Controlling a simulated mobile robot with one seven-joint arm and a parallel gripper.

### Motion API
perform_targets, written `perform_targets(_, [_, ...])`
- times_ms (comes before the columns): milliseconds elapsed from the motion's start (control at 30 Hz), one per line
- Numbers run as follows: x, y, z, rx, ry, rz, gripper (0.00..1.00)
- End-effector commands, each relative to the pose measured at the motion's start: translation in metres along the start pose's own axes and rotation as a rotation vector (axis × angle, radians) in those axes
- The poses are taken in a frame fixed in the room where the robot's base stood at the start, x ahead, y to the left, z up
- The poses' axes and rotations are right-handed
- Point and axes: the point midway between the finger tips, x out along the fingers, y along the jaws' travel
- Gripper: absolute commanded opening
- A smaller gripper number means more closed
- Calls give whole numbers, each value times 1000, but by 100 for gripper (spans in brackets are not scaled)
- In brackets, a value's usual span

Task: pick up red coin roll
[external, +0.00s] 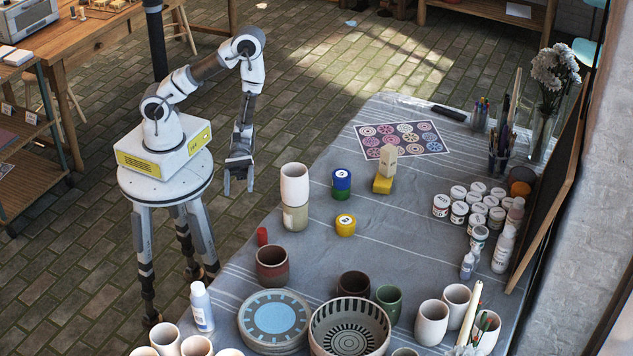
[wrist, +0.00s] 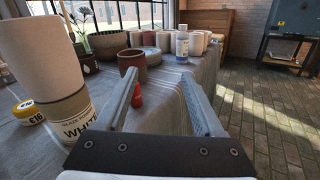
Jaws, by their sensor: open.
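The red coin roll (external: 262,236) is a small red cylinder standing upright near the left edge of the cloth-covered table (external: 310,215), just behind a brown-red cup (external: 272,266). In the wrist view the red coin roll (wrist: 136,98) shows beyond my fingers, close to the inner side of the left finger in the picture. My gripper (external: 238,186) points down off the table's left side, apart from the roll. Its two fingers are spread with nothing between them, and they also frame the wrist view (wrist: 162,75).
A white cup on a beige glaze jar (external: 295,217) stands behind the roll; the jar shows large at left in the wrist view (wrist: 68,115). Blue-green (external: 341,184) and yellow (external: 345,225) pots stand to the right. Stacked plates (external: 246,318) and a white bottle (external: 201,308) are in front.

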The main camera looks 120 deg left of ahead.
Motion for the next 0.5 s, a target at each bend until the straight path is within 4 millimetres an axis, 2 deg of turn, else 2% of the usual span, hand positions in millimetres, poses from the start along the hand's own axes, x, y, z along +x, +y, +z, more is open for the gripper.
perform_targets(33, [-4, 4, -23, -40, 5, 58, 69])
perform_targets(200, [-16, 16, -60, -112, 25, 204, 69])
perform_targets(367, [-17, 21, -72, -132, 34, 253, 69])
perform_targets(500, [3, 25, -73, -130, 33, 251, 69])
